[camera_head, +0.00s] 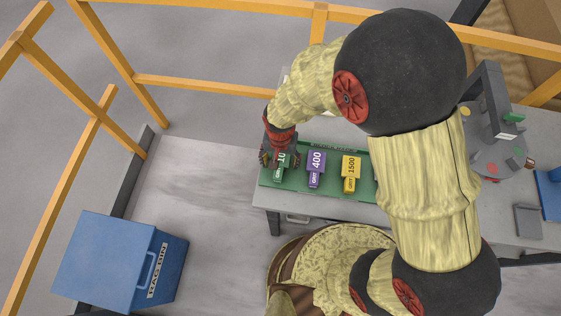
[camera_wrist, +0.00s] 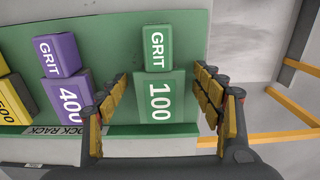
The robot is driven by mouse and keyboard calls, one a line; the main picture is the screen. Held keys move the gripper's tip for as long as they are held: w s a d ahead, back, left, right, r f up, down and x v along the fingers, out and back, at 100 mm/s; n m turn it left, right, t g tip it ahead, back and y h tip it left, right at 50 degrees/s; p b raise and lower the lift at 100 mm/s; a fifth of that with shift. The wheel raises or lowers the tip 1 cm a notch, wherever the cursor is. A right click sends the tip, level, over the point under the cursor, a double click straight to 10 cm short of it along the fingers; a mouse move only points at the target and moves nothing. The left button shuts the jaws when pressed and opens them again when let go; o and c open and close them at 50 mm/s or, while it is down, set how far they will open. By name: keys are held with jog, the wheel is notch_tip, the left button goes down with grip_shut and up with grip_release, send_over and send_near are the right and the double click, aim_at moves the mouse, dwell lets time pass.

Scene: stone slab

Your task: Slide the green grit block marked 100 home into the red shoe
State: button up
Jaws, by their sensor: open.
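The green grit block marked 100 stands in the green rack at its left end in the head view (camera_head: 279,174). In the wrist view the same green block (camera_wrist: 158,98) shows its GRIT and 100 labels. My gripper (camera_wrist: 160,76) is open, with one yellow-padded finger on each side of the block and a visible gap at each side. In the head view my gripper (camera_head: 278,155) is over the block and partly hides it. I cannot make out the red shoe for certain; my arm covers part of the table.
The green rack (camera_head: 330,192) also holds a purple 400 block (camera_head: 316,168) and a yellow 1500 block (camera_head: 350,172). A grey machine (camera_head: 498,135) stands at the table's right. A blue bin (camera_head: 120,262) and yellow rails (camera_head: 210,85) stand off the table.

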jog(key=shift+c, duration=0.5)
jog(key=c, duration=1.5)
jog(key=shift+r, duration=0.15)
jog(key=shift+c, duration=0.3)
